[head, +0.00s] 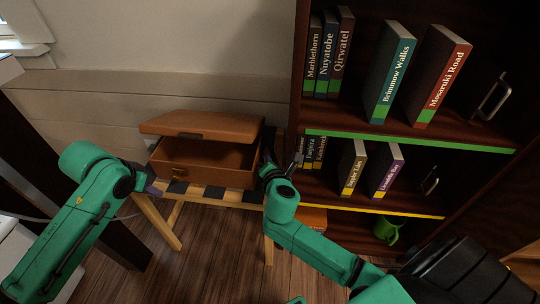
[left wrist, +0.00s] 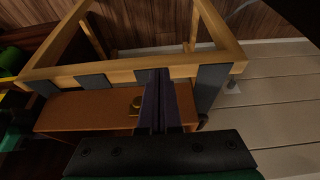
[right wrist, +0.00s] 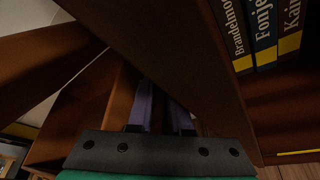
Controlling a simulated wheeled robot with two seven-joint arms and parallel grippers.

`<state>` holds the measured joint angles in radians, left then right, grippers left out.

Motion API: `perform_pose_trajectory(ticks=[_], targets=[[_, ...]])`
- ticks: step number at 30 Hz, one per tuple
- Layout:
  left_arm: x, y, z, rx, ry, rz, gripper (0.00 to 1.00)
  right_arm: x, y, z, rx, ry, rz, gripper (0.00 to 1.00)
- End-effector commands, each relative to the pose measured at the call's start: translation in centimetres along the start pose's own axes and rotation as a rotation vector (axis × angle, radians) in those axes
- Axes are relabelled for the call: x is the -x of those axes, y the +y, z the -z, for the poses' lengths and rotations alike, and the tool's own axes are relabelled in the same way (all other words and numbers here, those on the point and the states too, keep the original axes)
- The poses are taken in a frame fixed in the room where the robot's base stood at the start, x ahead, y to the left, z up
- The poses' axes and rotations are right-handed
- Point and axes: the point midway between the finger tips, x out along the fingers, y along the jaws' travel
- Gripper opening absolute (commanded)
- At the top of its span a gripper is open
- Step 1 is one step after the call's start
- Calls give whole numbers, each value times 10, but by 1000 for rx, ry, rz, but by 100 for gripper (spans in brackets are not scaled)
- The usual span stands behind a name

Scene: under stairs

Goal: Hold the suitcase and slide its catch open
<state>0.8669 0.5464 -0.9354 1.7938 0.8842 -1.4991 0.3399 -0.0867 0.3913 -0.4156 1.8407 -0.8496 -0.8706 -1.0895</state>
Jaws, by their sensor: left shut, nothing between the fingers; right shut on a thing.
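The brown suitcase (head: 222,179) stands on a wooden stand, its lid (head: 205,124) raised with a dark gap below it. A brass catch (head: 178,175) is on its front; it also shows in the left wrist view (left wrist: 136,105). My left gripper (head: 157,187) is shut and empty, in front of the suitcase near the catch; its fingers (left wrist: 160,95) look close beside the catch, and contact is unclear. My right gripper (head: 265,168) is at the suitcase's right side. In the right wrist view its fingers (right wrist: 163,100) are shut on the suitcase's side wall; the exact grip is partly hidden.
The slatted stand (head: 172,215) has black bands on its front rail. A dark bookcase (head: 330,125) with several books stands close on the right, near my right arm. A green mug (head: 386,230) is low in it. A pale wall is behind the suitcase.

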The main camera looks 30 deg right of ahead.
Motion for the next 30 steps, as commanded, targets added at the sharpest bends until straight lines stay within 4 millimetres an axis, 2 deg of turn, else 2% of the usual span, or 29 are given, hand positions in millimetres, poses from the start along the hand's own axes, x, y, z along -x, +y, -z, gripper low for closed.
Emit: perform_pose_trajectory(ticks=[2,3,5,6,14,17,20,27,30], targets=[[0,0,0,0,0,0,0,0,-1,0,-2,1,3,0],[0,0,0,0,0,0,0,0,-1,0,-2,1,3,21],[0,0,0,0,0,0,0,0,-1,0,-1,1,3,44],[0,0,0,0,0,0,0,0,-1,0,-1,1,2,52],[0,0,0,0,0,0,0,0,0,0,0,0,0,52],[0,0,0,0,0,0,0,7,-1,1,0,1,1,52],[0,0,0,0,0,0,0,25,-1,1,0,3,1,52],[0,0,0,0,0,0,0,90,-1,1,0,4,4,52],[0,0,0,0,0,0,0,109,-1,2,0,4,3,52]])
